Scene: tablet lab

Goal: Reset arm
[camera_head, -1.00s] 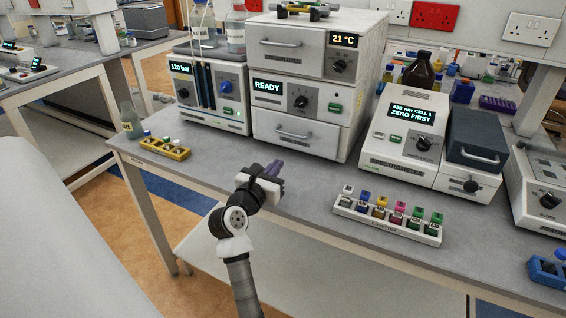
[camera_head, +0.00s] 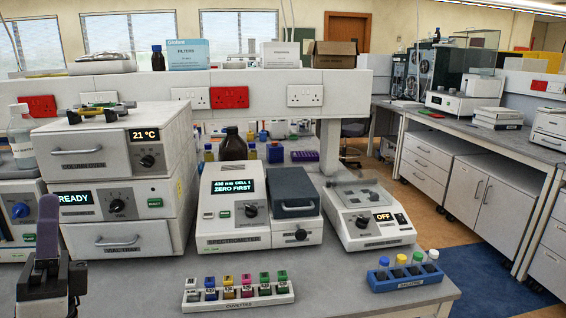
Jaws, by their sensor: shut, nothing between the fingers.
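My gripper (camera_head: 46,236) is at the lower left of the head view, in front of the stacked oven unit that reads READY. Its fingers are purple and point upward. They are shut with nothing between them. The lower part of my arm is cut off by the picture's bottom edge.
A cuvette rack (camera_head: 238,300) with several coloured cuvettes lies at the bench front. A blue vial rack (camera_head: 408,280) is right of it. Behind stand a spectrometer (camera_head: 232,225) reading ZERO FIRST and a device reading OFF (camera_head: 375,230). Grey bench between them is clear.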

